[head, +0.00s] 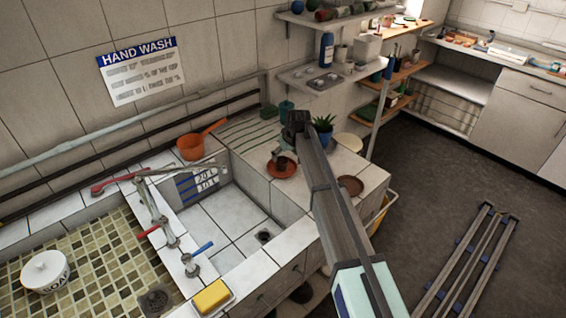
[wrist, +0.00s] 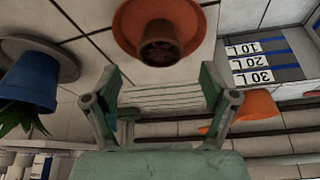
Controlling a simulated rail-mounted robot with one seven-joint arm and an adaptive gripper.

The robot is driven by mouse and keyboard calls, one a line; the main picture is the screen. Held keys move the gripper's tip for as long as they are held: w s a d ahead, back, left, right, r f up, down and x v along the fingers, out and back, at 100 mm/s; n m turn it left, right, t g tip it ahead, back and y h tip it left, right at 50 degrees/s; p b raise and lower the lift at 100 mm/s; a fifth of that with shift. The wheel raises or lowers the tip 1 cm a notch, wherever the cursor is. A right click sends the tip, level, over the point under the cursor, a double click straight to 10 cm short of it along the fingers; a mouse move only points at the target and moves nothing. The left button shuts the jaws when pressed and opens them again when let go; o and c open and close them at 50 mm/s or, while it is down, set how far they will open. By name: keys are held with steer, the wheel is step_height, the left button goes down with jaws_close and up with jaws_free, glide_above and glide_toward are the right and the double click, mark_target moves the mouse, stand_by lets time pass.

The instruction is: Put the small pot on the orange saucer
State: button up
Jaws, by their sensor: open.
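The small pot (wrist: 160,46) is terracotta with a dark inside. In the wrist view it stands at the top centre and appears to sit on the orange saucer (wrist: 128,22). The saucer also shows in the head view (head: 283,171), on the tiled counter right of the sink basin. There I cannot clearly make out the pot, as dark parts at the end of my arm overlap that spot. My gripper (wrist: 160,82) is open, with one finger on each side and nothing between them. In the wrist picture its fingertips lie just below the pot, apart from it.
A blue plant pot (wrist: 30,82) stands on a grey saucer close by. A brown saucer (head: 350,185) and a pale plate (head: 348,142) lie on the counter. The sink basin (head: 225,215) is empty.

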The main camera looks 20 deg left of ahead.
steer(key=b+v, duration=0.1)
steer(key=v, duration=0.5)
